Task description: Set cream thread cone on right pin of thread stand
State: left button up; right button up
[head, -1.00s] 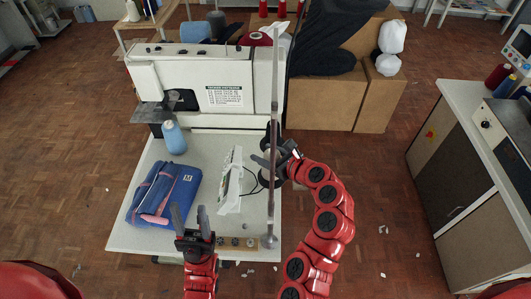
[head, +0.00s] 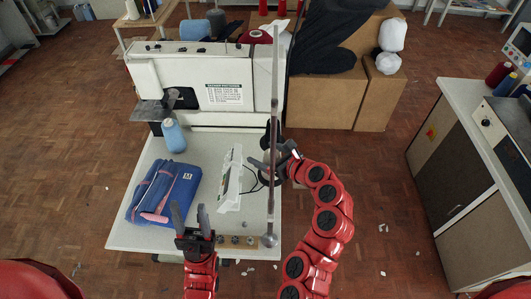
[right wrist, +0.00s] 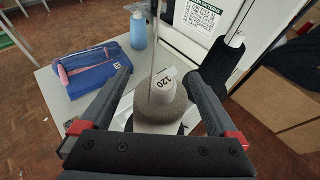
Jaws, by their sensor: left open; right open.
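The cream thread cone (right wrist: 160,113), greyish beige with a white top marked 120, stands between the spread fingers of my right gripper (right wrist: 157,75) in the right wrist view. Both fingers look apart from it. In the head view my right gripper (head: 263,150) is at the right side of the table, and the cone is mostly hidden. A tall thin mast (head: 273,100), apparently the thread stand's, rises there; it also shows in the right wrist view (right wrist: 154,45). The stand's pins and the cone's foot are hidden. My left gripper (head: 190,217) is open and empty at the table's front edge.
A dark cone (right wrist: 230,60) stands just right of the cream cone. A blue pouch (head: 175,185), light blue cone (head: 173,137) and white device (head: 230,180) occupy the table (head: 140,238). The white sewing machine (head: 170,75) stands behind. Small parts line the front edge.

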jog(key=shift+s+d+r, duration=0.15)
jog(key=shift+d, duration=0.1)
jog(key=p+v, duration=0.5)
jog(key=v, duration=1.1)
jog(key=shift+s+d+r, duration=0.2)
jog(key=shift+s, duration=0.05)
